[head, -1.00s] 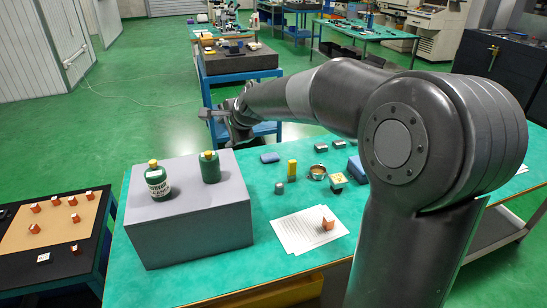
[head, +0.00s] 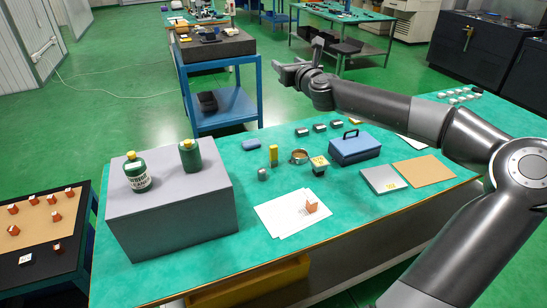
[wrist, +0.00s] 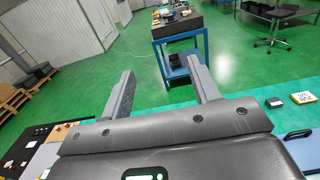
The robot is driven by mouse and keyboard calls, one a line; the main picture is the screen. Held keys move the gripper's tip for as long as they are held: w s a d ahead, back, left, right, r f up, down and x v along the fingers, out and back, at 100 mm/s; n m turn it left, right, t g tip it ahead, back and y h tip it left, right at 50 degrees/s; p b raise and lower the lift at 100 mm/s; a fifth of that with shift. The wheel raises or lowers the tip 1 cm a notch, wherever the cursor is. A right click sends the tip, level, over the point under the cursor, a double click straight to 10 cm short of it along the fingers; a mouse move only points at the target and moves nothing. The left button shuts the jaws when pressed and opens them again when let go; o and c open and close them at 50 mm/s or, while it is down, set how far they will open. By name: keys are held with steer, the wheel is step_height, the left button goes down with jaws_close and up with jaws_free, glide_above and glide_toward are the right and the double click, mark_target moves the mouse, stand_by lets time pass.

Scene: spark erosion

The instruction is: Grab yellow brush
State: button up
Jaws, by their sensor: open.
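No object is clearly recognisable as a yellow brush. A small upright yellow object (head: 273,155) stands on the green table in the head view, left of a brass-coloured ring; I cannot tell whether it is the brush. A little yellow (head: 355,121) also shows behind the blue box, too small to identify. My gripper (head: 298,68) is raised beyond the table's far edge, well away from both. In the wrist view my gripper (wrist: 160,75) has its two fingers wide apart, with nothing between them.
On the green table (head: 180,266) are a grey block (head: 175,215) with two green bottles (head: 191,155), a blue box with a handle (head: 355,150), a brass-coloured ring (head: 299,157) and papers (head: 285,215). A blue cart (head: 228,120) stands behind.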

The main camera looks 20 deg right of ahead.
glide_toward(275, 150)
steer(key=shift+w+a+r, duration=0.1)
steer(key=shift+w+r, duration=0.05)
steer(key=shift+r, duration=0.1)
steer(key=shift+w+f, duration=0.25)
steer(key=w, duration=1)
steer(key=shift+w, duration=0.2)
steer(key=shift+c, duration=0.2)
steer(key=c, duration=1)
